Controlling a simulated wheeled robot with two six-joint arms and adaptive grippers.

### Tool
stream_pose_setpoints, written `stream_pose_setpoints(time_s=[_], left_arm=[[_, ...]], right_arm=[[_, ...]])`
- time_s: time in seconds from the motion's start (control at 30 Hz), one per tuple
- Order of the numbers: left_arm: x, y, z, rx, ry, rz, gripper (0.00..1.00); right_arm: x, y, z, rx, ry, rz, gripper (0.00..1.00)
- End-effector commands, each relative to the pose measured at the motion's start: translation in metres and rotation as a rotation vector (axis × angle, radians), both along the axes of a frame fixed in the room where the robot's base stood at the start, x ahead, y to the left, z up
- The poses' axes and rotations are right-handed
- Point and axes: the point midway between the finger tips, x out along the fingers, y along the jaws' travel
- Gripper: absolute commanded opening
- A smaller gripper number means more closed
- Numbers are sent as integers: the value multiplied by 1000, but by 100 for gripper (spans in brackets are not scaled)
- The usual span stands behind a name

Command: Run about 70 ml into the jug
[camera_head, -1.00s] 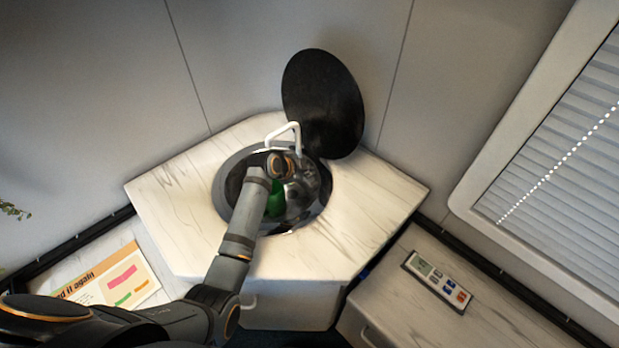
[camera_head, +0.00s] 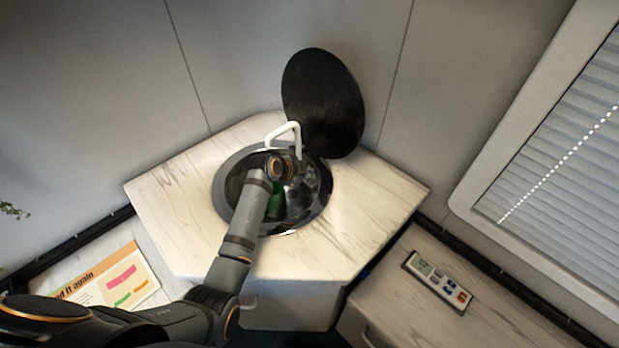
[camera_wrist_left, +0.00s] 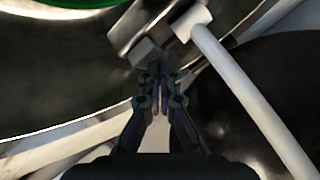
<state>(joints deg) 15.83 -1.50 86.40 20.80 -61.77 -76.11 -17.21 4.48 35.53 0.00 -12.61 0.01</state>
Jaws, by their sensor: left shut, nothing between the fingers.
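A green thing (camera_head: 276,203), perhaps the jug, stands in the round sink (camera_head: 229,208), partly hidden by my left arm. Its green edge also shows at the top left of the left wrist view (camera_wrist_left: 62,3). A white bent tap (camera_head: 284,130) stands at the sink's back edge; its white tube (camera_wrist_left: 245,90) and metal body (camera_wrist_left: 150,18) show in the left wrist view. My left gripper (camera_wrist_left: 158,70) is shut and empty, its tips close to a small grey block (camera_wrist_left: 145,52) by the tap body. I cannot tell if they touch. My right gripper is not in view.
A round black lid (camera_head: 322,100) stands raised behind the sink. The marble-look counter (camera_head: 375,205) is clear on both sides. A control panel with a display (camera_head: 437,281) lies on the lower right unit. A printed card (camera_head: 115,284) lies at lower left.

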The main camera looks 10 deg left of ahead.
Motion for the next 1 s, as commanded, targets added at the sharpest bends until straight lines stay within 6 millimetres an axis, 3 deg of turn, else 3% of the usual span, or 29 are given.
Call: stream_pose_setpoints(time_s=[1.0], left_arm=[[0, 0, -10, 1, 1, 0, 0]], right_arm=[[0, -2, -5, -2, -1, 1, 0]])
